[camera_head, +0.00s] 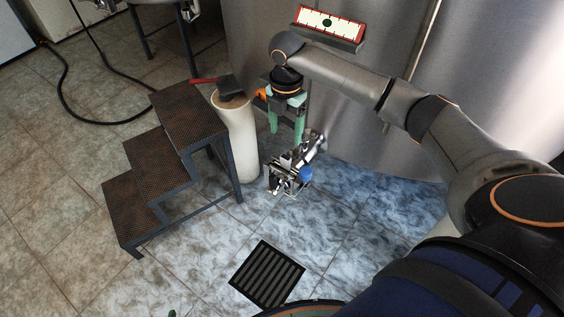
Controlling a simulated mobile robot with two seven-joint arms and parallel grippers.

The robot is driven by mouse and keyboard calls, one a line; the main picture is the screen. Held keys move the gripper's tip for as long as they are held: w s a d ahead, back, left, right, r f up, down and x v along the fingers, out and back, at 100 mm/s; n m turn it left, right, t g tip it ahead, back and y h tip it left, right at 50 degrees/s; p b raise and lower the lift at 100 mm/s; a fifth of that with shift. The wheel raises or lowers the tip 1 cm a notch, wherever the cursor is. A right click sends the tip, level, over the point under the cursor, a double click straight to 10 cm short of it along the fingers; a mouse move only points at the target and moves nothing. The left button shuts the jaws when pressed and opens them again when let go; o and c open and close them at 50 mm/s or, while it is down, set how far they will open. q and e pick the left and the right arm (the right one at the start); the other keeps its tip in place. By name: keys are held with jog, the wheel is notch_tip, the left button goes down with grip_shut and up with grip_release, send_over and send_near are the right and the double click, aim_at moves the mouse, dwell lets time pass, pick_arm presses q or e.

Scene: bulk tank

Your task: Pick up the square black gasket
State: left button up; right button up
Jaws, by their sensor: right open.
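My right gripper (286,135) points down with its two green fingers apart and nothing visible between them. It hangs in front of the steel tank, to the right of a white cylinder (238,135) and above a metal valve fitting (293,168) with a blue part. A dark, flat, roughly square piece (230,87) lies on top of the cylinder, beside a red handle (203,80). I cannot tell whether this piece is the gasket or part of a red-handled tool. A small green tip (172,313) at the bottom edge may belong to my left gripper.
A rusty three-step stool (178,120) stands left of the cylinder. The large steel tank (350,110) fills the back right, with a red-framed gauge (328,22) on it. A black slotted floor drain (267,275) lies in front. A black hose (65,90) runs across the tiles at left.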

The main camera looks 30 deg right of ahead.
aim_at(286, 157)
notch_tip(286, 157, down, 5)
jog(key=shift+f, duration=0.1)
jog(key=shift+s+a+f+b, duration=0.1)
jog(key=shift+s+f+b, duration=0.1)
jog(key=shift+f, duration=0.7)
jog(key=shift+s+a+f+b, duration=0.1)
jog(key=shift+f+b, duration=0.15)
jog(key=shift+f, duration=0.6)
jog(key=shift+s+a+f+b, duration=0.1)
jog(key=shift+s+f+b, duration=0.1)
jog(key=shift+f, duration=0.7)
jog(key=shift+c, duration=0.4)
jog(key=shift+r, duration=0.1)
grip_shut()
